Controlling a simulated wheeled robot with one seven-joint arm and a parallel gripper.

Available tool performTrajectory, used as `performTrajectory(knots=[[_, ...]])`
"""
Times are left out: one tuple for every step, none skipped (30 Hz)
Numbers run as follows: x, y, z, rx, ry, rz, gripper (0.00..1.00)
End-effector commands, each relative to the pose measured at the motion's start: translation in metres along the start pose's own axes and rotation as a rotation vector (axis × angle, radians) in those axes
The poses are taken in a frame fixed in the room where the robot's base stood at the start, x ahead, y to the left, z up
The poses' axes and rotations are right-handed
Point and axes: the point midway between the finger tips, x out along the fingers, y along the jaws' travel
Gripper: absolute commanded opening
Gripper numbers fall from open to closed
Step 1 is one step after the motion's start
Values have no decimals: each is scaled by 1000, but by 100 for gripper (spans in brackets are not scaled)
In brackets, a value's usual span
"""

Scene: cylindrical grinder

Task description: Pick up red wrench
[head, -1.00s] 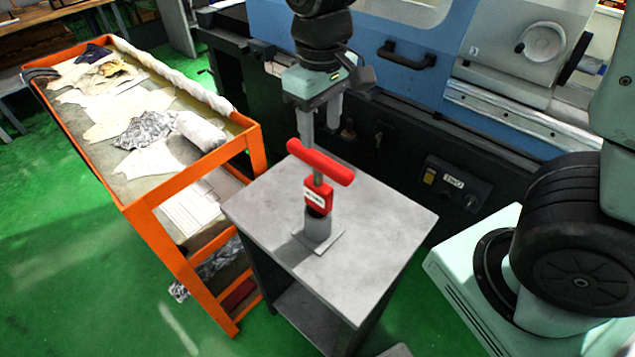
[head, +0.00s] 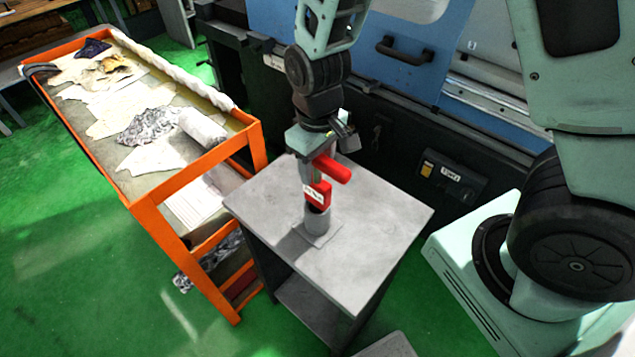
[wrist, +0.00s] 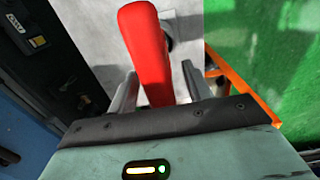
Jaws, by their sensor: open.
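The red T-handled wrench (head: 334,169) stands upright in a grey cylindrical holder (head: 318,222) on the small grey table. A red block with a white label sits below its crossbar. My gripper (head: 320,166) is at the crossbar, and its body hides the left part of the bar. In the wrist view the red crossbar (wrist: 147,48) runs between the two open fingers of my gripper (wrist: 158,86), with a gap visible at either side. The wrench's lower part is hidden in the holder.
The grey table (head: 375,250) has bare top around the holder. An orange cart (head: 254,150) with rags and papers stands close at its left. The blue and black grinder (head: 405,55) stands behind. Green floor is open at the front left.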

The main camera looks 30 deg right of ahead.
Motion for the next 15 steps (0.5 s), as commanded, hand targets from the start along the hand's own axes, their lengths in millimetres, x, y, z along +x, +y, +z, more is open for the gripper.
performTrajectory(knots=[[0, 0, 0, 0, 0, 0, 50], [0, 0, 0, 0, 0, 0, 50], [0, 0, 0, 0, 0, 0, 50], [0, 0, 0, 0, 0, 0, 50], [0, 0, 0, 0, 0, 0, 50], [0, 0, 0, 0, 0, 0, 39], [0, 0, 0, 0, 0, 0, 31], [0, 0, 0, 0, 0, 0, 22], [0, 0, 0, 0, 0, 0, 11], [0, 0, 0, 0, 0, 0, 3], [0, 0, 0, 0, 0, 0, 0], [0, 0, 0, 0, 0, 0, 0], [0, 0, 0, 1, 1, 0, 0], [0, 0, 0, 1, 1, 0, 0], [0, 0, 0, 1, 1, 0, 0]])
